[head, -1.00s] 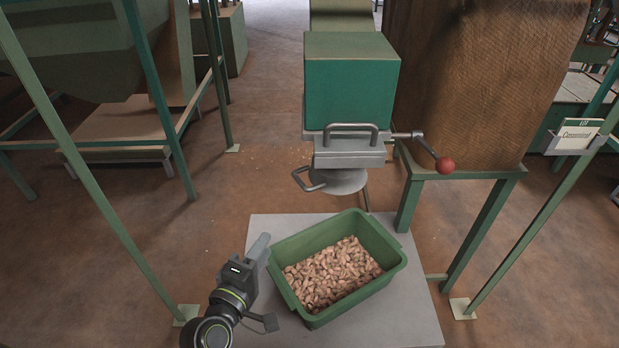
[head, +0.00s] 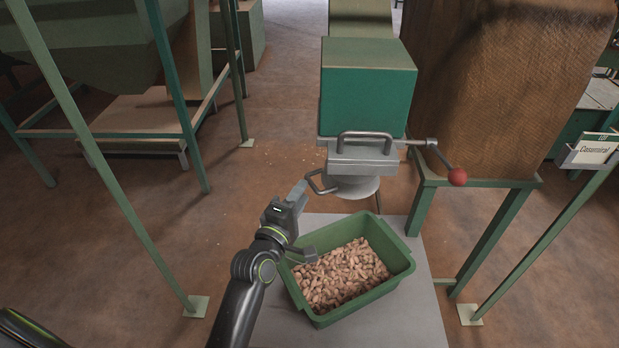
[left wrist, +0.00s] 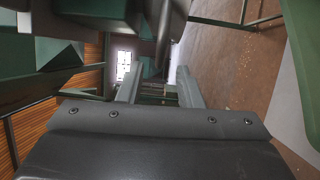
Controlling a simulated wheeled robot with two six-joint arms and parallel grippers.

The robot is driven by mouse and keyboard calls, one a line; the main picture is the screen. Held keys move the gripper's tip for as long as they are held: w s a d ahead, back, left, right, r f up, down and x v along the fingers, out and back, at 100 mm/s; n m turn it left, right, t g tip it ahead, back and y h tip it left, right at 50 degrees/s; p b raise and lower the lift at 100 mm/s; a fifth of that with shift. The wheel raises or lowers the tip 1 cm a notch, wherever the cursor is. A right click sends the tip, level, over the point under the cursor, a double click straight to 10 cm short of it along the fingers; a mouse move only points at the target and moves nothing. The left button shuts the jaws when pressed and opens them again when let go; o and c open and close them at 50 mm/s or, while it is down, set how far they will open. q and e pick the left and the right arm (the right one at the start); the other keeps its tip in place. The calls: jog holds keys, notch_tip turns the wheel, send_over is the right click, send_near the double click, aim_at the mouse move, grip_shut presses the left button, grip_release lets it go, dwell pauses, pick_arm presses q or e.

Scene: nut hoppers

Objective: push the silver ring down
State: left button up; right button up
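The silver ring (head: 321,182) is a bent metal loop sticking out to the left below the hopper's grey outlet (head: 352,187), in the head view. My left gripper (head: 300,190) is just left of the ring, with its fingertips pointing up toward it. In the head view the tips look very close to the ring, but I cannot tell whether they touch. In the left wrist view the two fingers (left wrist: 159,88) stand apart with a gap between them and nothing clearly held. The ring cannot be clearly made out there. My right gripper is not in view.
A green crate (head: 402,262) of nuts stands below the outlet on a grey platform (head: 425,318), close to my left wrist. Above are a silver handle (head: 364,135) and a lever with a red knob (head: 457,177). Green posts stand on both sides.

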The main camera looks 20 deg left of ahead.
aim_at(309, 180)
pick_arm(q)
jog(key=shift+w+d, duration=0.15)
jog(key=shift+w, duration=1.2)
jog(key=shift+w+d, duration=0.1)
jog(key=shift+w, duration=1.2)
jog(key=shift+r, duration=0.1)
jog(key=shift+c, duration=0.2)
grip_shut()
